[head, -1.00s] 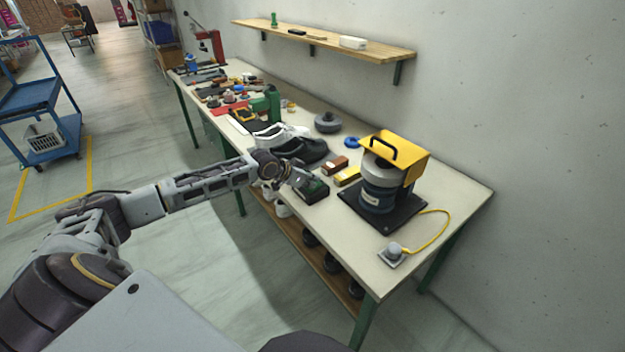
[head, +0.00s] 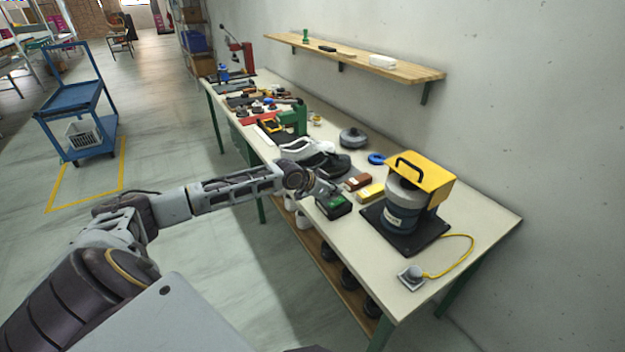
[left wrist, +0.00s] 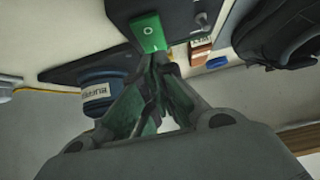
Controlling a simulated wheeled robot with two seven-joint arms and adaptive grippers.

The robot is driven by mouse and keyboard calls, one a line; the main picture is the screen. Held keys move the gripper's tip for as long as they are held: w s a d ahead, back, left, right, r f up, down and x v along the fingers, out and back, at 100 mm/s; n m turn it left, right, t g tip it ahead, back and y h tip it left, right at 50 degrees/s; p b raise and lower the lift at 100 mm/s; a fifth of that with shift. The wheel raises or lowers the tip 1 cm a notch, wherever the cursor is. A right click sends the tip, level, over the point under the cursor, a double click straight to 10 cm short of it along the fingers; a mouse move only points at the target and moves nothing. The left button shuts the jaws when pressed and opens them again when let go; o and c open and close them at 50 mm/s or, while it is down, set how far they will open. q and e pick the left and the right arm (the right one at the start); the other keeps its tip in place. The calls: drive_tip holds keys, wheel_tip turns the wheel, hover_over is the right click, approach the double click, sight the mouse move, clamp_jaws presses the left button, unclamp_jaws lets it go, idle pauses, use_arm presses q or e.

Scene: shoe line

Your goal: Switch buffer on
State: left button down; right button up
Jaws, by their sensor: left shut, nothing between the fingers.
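The buffer has a yellow hood (head: 432,174) with a black handle, over a grey and blue drum (head: 402,205) on a black base plate. Its labelled blue drum also shows upside down in the left wrist view (left wrist: 101,92). A dark box (head: 334,207) with a green top stands left of the buffer near the bench's front edge. In the left wrist view a green rocker or button (left wrist: 149,32) with a white ring shows on this box. My left gripper (left wrist: 160,62) is shut and empty, its fingertips right at the green part; contact cannot be told. My right gripper is not in view.
A yellow block (head: 371,192) and a brown block (head: 357,182) lie behind the box, with shoes (head: 318,160) beyond. A yellow cable (head: 459,261) runs to a grey knobbed unit (head: 411,276) at the bench's near corner. A wall shelf (head: 400,70) hangs above.

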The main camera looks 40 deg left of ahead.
use_arm(q)
drive_tip(key=shift+s+r+p, duration=0.15)
drive_tip(key=shift+r+p, duration=0.85)
drive_tip(key=shift+r, duration=0.1)
drive_tip(key=shift+s+a, duration=0.25)
drive_tip(key=shift+s, duration=0.05)
drive_tip(key=b+v, duration=0.1)
drive_tip(key=v, duration=0.8)
drive_tip(key=shift+s+f, duration=0.25)
drive_tip(key=shift+a, duration=0.1)
